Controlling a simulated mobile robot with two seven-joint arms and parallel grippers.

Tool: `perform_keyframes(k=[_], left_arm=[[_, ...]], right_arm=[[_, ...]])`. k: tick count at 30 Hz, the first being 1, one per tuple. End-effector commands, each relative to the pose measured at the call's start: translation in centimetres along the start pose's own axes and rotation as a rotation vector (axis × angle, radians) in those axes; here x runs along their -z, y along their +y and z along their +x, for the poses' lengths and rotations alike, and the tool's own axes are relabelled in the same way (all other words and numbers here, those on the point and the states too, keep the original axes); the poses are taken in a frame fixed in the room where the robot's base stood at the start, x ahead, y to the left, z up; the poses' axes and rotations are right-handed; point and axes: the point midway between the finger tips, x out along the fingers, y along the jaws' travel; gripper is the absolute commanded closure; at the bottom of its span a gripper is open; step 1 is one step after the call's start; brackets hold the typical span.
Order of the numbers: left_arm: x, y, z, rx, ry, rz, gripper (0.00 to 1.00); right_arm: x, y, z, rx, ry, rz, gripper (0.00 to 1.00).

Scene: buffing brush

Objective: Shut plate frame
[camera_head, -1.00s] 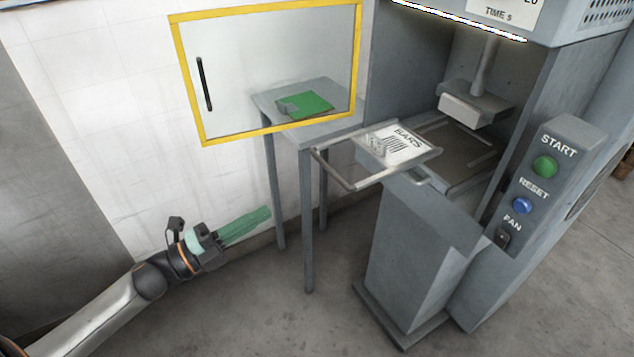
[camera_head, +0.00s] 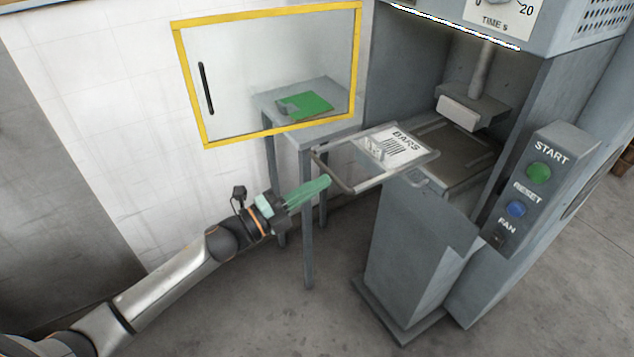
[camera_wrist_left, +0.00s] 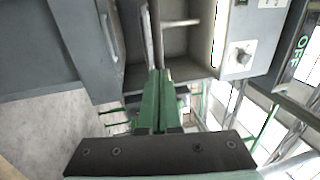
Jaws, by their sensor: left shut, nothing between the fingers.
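The plate frame (camera_head: 343,170) is a grey metal frame sticking out to the left from the machine's opening. It holds a white plate marked BARS (camera_head: 404,147) with dark bars, and a small light block lies on it. My left gripper (camera_head: 328,182) has green fingers, shut and empty, just below and left of the frame's outer end in the head view; I cannot tell if they touch. The left wrist view shows the green fingers (camera_wrist_left: 157,75) closed together, with metal bars beyond their tips. My right gripper is not in view.
The grey machine has a press head (camera_head: 470,108) above its bed and a control box with a green START button (camera_head: 538,172). A yellow-framed clear door (camera_head: 205,143) with a black handle stands open at left. Behind it is a small table (camera_head: 270,95) with a green piece.

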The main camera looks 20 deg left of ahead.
Motion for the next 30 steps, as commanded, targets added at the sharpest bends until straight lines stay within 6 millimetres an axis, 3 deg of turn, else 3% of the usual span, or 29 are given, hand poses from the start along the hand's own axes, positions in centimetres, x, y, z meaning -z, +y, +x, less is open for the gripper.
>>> perform_keyframes(k=[13,24,30], left_arm=[[0.0,0.2,0.6,0.0,-0.001,0.0,1.0],[-0.1,1.6,6.9,0.002,-0.002,0.0,1.0],[0.0,1.7,8.5,0.0,0.0,-0.001,1.0]], right_arm=[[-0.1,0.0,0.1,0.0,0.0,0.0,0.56],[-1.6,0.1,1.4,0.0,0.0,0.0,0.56],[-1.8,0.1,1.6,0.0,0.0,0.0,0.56]])
